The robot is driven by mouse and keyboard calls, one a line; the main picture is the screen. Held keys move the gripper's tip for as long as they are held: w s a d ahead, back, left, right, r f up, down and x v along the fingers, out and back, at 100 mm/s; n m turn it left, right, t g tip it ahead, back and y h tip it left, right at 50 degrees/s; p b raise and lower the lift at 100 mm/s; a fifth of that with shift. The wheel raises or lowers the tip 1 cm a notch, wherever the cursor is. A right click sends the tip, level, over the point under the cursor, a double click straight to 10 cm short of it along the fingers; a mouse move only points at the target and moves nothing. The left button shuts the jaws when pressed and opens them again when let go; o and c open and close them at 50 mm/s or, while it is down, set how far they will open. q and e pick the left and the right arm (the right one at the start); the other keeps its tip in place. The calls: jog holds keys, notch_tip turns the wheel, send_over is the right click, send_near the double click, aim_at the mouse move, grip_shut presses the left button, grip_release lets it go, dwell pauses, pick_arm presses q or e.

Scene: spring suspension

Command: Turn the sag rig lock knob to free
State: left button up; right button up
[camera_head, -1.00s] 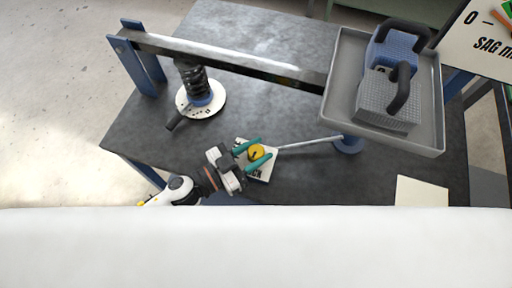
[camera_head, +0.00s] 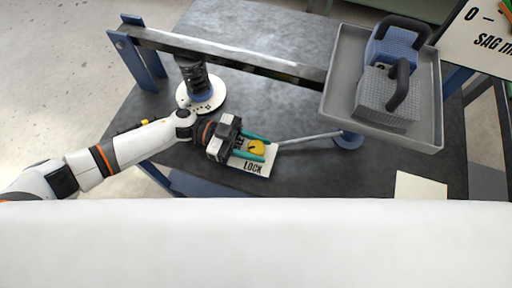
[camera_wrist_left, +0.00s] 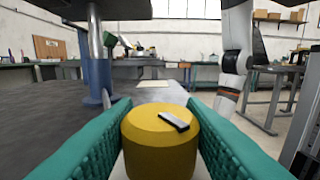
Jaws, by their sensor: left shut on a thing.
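The yellow lock knob (camera_head: 256,148) stands on a white label plate (camera_head: 268,171) on the dark table. The word LOCK shows on the plate's near edge; other lettering is partly hidden by my gripper. My left gripper (camera_head: 257,147) comes in from the left, its teal fingers on either side of the knob and shut on it. In the left wrist view, the knob (camera_wrist_left: 160,145) fills the space between the two textured fingers. A dark pointer mark with a pale edge lies on its top, off centre. My right gripper is not in view.
A grey beam (camera_head: 225,58) spans the table, with a black spring (camera_head: 196,78) below it. A tray (camera_head: 335,95) at the right holds blue and grey handled weights. A thin rod (camera_head: 307,138) runs from near the knob to a blue post base (camera_head: 348,141). Pale paper (camera_head: 420,187) lies front right.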

aim_at(256, 146)
pick_arm(q)
jog(key=m+g+y+b, duration=0.1)
jog(key=m+g+b, duration=0.1)
jog(key=g, duration=0.1)
jog(key=shift+f+m+g+y, duration=0.1)
jog(key=shift+m+g+y, duration=0.2)
jog(key=shift+g+y, duration=0.1)
jog(key=shift+m+g+y+b, duration=0.4)
jog(key=shift+m+g+b, duration=0.1)
jog(key=shift+g, duration=0.1)
jog(key=o, duration=1)
notch_tip(256, 146, up, 10)
jog(key=shift+r, duration=0.15)
